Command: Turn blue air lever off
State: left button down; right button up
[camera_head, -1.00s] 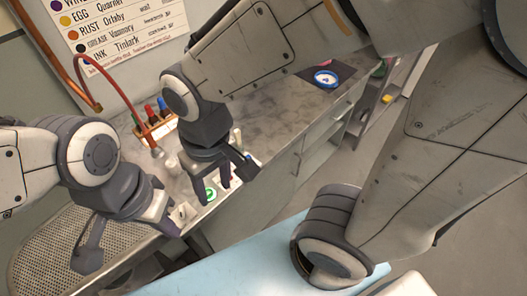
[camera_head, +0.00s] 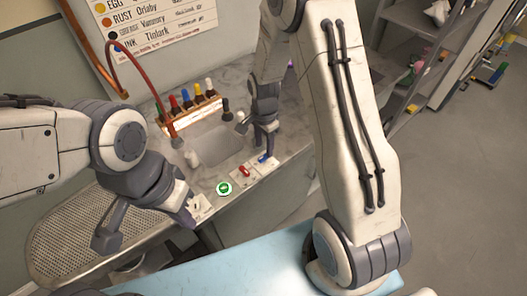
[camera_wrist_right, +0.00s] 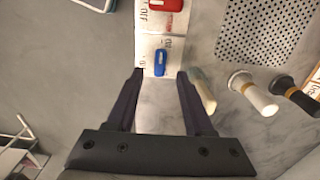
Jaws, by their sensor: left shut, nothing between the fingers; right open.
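The blue lever (camera_head: 265,158) sits on a white plate at the counter's front edge, beside the red lever (camera_head: 244,171). In the right wrist view, the blue lever (camera_wrist_right: 160,63) lies just ahead of and between my open fingertips, lengthwise with the fingers. The plate has dark lettering too small to read fully. My right gripper (camera_wrist_right: 160,76) is open and empty; in the head view its fingers (camera_head: 266,143) point down just behind the blue lever. Contact cannot be told. My left gripper (camera_head: 188,211) is shut beside a white plate (camera_head: 203,205) farther left.
A perforated board (camera_head: 75,236) is at left. A pale blue surface (camera_head: 255,262) lies in front.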

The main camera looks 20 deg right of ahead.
aim_at(264, 156)
jog(key=shift+f, duration=2.15)
grip_shut()
